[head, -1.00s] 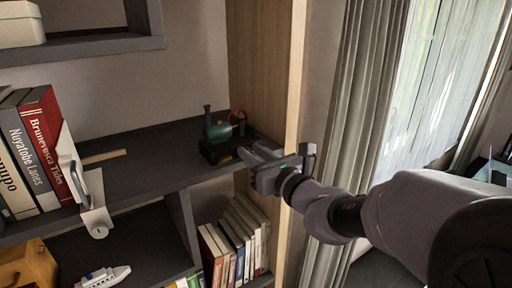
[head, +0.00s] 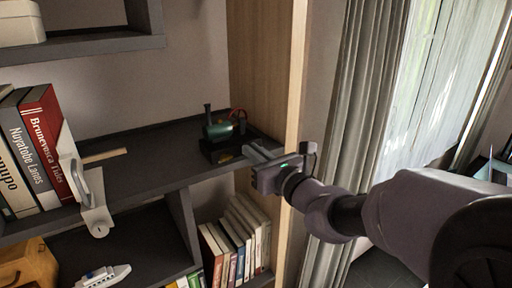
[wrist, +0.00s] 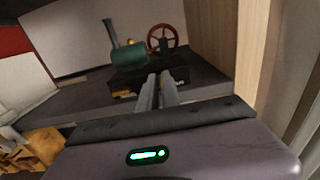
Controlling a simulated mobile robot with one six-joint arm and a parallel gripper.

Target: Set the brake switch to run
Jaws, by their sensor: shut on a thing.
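A small model steam engine stands on the dark shelf, with a green boiler (head: 219,132), an upright chimney (head: 207,114) and a black base (head: 217,153). In the wrist view its red flywheel (wrist: 162,38) rises behind the base, right of the boiler (wrist: 129,55). My gripper (head: 256,152) reaches in from the right, fingertips at the front of the base. In the wrist view its fingers (wrist: 157,88) are close together and shut on a small part there, apparently the brake switch. The fingers hide that part, so I cannot tell its position.
A wooden side panel (head: 262,75) rises close to the right of the engine. Books (head: 38,145) and a white handled object (head: 95,205) stand at the left of the shelf (head: 160,150). The shelf's middle is mostly clear. More books (head: 238,240) fill the compartment below.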

